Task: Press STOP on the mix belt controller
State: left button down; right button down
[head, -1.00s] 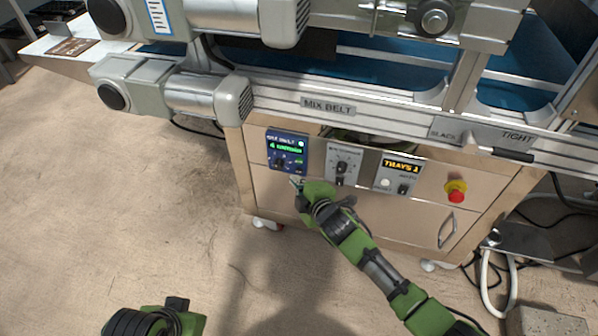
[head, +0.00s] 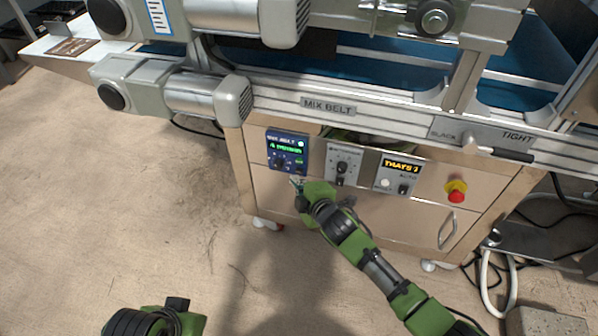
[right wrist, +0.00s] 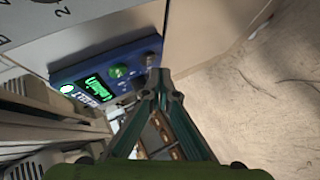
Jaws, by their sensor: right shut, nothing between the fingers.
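The mix belt controller (head: 287,151) is a blue panel with a lit green display on the cabinet front, below the MIX BELT label. My right gripper (head: 297,181) is shut and empty, just below the controller's lower edge. In the right wrist view its fingertips (right wrist: 158,75) overlap the panel's edge beside the knob; whether they touch it I cannot tell. My left gripper (head: 176,308) is at the bottom left, its fingers not clearly visible.
A grey dial panel (head: 343,164) and a TRAYS panel (head: 398,174) sit right of the controller. A red emergency button (head: 456,191) on yellow is further right. The conveyor frame (head: 390,106) overhangs the cabinet. The floor at left is clear.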

pick_arm(q)
jog(key=shift+r, duration=0.15)
pick_arm(e)
jog(key=shift+w+d, duration=0.1)
jog(key=shift+w, duration=0.3)
jog(key=shift+w+d, duration=0.15)
jog(key=shift+w, duration=0.25)
dwell(0.4)
pick_arm(q)
jog(key=shift+r, duration=0.1)
jog(key=shift+r+p, duration=0.45)
jog(key=shift+p, duration=0.25)
pick_arm(e)
jog(key=shift+s+a, duration=0.2)
jog(key=shift+s, duration=0.6)
